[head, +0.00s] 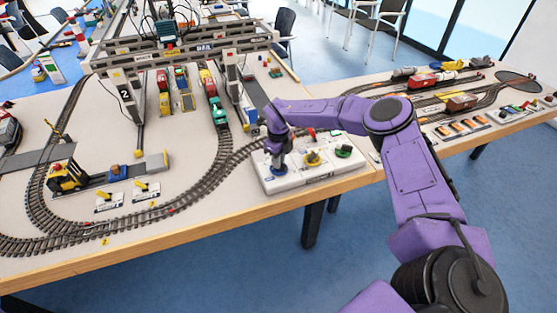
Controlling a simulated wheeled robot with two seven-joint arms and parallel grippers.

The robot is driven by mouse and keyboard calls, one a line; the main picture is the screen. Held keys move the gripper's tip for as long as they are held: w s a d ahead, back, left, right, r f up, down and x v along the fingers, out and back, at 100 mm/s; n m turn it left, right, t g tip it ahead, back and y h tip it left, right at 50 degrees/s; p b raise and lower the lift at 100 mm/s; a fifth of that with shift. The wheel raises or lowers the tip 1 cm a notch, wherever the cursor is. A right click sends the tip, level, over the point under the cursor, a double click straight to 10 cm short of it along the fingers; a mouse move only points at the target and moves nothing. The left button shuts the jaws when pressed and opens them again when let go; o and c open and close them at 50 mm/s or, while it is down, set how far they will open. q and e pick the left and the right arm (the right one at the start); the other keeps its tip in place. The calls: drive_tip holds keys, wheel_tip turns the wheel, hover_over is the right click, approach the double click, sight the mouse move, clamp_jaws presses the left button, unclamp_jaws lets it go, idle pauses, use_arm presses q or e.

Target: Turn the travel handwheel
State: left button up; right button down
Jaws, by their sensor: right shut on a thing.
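A white control box (318,179) stands at the front edge of the model railway table. It carries a blue handwheel (280,173), a yellow handwheel (313,159) and a green one (344,151) in a row. Their labels are too small to read, so I cannot tell which is the travel handwheel. My right gripper (279,163) points down at the left of the box and is shut on the blue handwheel, largely hiding its top. The grey gantry crane (190,47) spans the tracks behind. My left gripper is out of view.
Curved tracks (222,160) run left of the box. A yellow forklift (68,178) and small yellow switches (146,188) stand at the left front. Toy wagons (212,92) stand under the crane. More trains and orange blocks (462,127) lie on the right.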

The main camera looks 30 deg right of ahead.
drive_tip(key=shift+f+m+b, duration=0.25)
drive_tip(key=shift+m+b, duration=0.65)
drive_tip(key=shift+b, duration=0.35)
drive_tip(key=m+b, duration=0.4)
drive_tip(key=shift+m, duration=0.3)
drive_tip(key=m+b, duration=0.4)
drive_tip(key=m, duration=0.1)
drive_tip(key=shift+d, duration=0.1)
drive_tip(key=shift+r+m+b, duration=0.15)
drive_tip(key=shift+m+b, duration=0.95)
drive_tip(key=shift+r, duration=0.1)
drive_tip(key=c, duration=1.2)
unclamp_jaws()
drive_tip(key=shift+o, duration=0.2)
drive_tip(key=shift+w+d, duration=0.1)
